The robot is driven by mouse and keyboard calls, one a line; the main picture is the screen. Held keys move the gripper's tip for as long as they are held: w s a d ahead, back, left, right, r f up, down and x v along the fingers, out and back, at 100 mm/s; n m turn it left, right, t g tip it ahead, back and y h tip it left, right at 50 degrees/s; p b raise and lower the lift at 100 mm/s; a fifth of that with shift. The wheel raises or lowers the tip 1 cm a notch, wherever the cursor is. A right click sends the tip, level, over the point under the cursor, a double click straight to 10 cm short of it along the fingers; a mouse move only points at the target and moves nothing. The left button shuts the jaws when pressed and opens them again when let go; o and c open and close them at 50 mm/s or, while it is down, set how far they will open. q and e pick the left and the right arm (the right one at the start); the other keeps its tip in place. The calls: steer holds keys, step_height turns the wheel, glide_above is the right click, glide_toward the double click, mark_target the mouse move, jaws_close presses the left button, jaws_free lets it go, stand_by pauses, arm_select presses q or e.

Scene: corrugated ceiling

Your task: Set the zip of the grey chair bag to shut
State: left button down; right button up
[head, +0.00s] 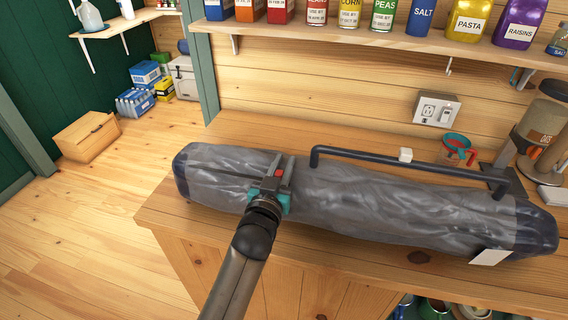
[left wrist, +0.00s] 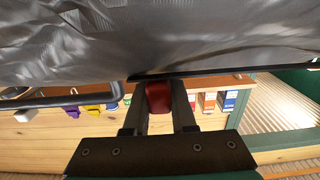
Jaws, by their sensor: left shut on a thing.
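The grey chair bag (head: 390,205) lies lengthwise on the wooden counter, with dark blue ends and a dark carry handle (head: 410,163) along its far side. In the left wrist view the bag's crinkled grey cloth (left wrist: 120,35) fills the top. My left gripper (head: 275,174) reaches over the bag's left part and is shut on a red piece (left wrist: 158,97), which looks like the zip pull. A dark strip (left wrist: 215,72) runs along the bag's edge by the fingertips. How far the zip is drawn cannot be told. My right gripper is not in view.
A teal and red cup (head: 457,147) and a jar stand behind the bag's right half. A shelf (head: 380,38) of tins and jars hangs above. Bare counter (head: 165,215) shows at the front left.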

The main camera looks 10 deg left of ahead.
arm_select(q)
steer(key=shift+d, duration=0.2)
steer(key=c, duration=1.2)
jaws_free()
steer(key=o, duration=0.5)
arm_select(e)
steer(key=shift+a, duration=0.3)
arm_select(q)
steer(key=shift+s, duration=0.55)
steer(key=s, duration=1.4)
steer(key=shift+s+a, duration=0.1)
steer(key=shift+a, duration=0.2)
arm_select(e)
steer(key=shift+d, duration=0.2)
